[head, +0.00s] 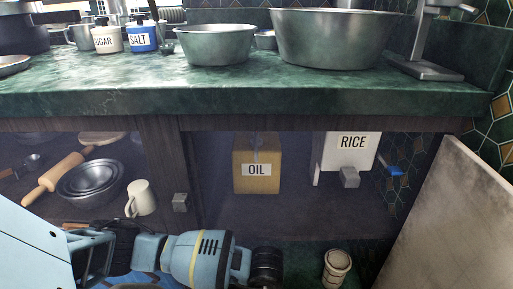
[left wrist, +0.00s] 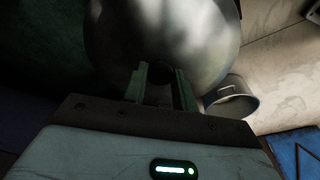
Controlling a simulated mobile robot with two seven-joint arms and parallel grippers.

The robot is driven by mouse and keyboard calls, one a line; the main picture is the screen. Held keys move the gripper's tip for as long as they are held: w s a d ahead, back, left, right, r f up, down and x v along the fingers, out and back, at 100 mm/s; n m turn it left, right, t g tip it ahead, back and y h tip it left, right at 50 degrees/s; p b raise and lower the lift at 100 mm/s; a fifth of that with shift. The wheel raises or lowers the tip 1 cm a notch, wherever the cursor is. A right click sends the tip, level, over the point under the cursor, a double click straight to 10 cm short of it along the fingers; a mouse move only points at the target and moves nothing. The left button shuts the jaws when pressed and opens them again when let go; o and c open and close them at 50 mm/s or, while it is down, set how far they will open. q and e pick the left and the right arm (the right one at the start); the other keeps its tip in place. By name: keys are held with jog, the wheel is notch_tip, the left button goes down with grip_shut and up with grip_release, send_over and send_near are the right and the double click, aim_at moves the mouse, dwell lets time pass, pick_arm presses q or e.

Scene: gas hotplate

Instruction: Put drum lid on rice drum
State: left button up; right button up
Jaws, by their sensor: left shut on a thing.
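The rice drum (head: 331,158) is a white container labelled RICE, on the right of the lower shelf in the head view. A grey block-like part shows at its lower front. In the left wrist view my left gripper (left wrist: 160,86) is shut on the dark knob of a large round grey metal thing, which looks like the drum lid (left wrist: 198,35). The lid fills the upper middle, and its far edge is cut off. In the head view my left arm reaches in from the lower left; its gripper and the lid do not show there. My right gripper is not in view.
An OIL box (head: 256,182) stands left of the drum under the green counter (head: 230,103). A pale panel (head: 450,220) leans at the right. A small beige cup (head: 337,262) stands on the floor. A metal cup-like thing (left wrist: 233,101) is beside the lid in the wrist view.

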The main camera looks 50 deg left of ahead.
pick_arm(q)
jog(key=shift+f, duration=0.3)
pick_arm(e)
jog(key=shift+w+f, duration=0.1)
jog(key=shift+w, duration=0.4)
pick_arm(q)
jog(key=o, duration=1.1)
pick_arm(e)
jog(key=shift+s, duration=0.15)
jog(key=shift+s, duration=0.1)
pick_arm(q)
jog(key=shift+r, duration=0.15)
jog(key=r+p, duration=0.1)
jog(key=r, duration=0.3)
jog(key=d+r+p, duration=0.1)
jog(key=r, duration=0.1)
jog(key=shift+p, duration=0.3)
jog(key=shift+r, duration=0.75)
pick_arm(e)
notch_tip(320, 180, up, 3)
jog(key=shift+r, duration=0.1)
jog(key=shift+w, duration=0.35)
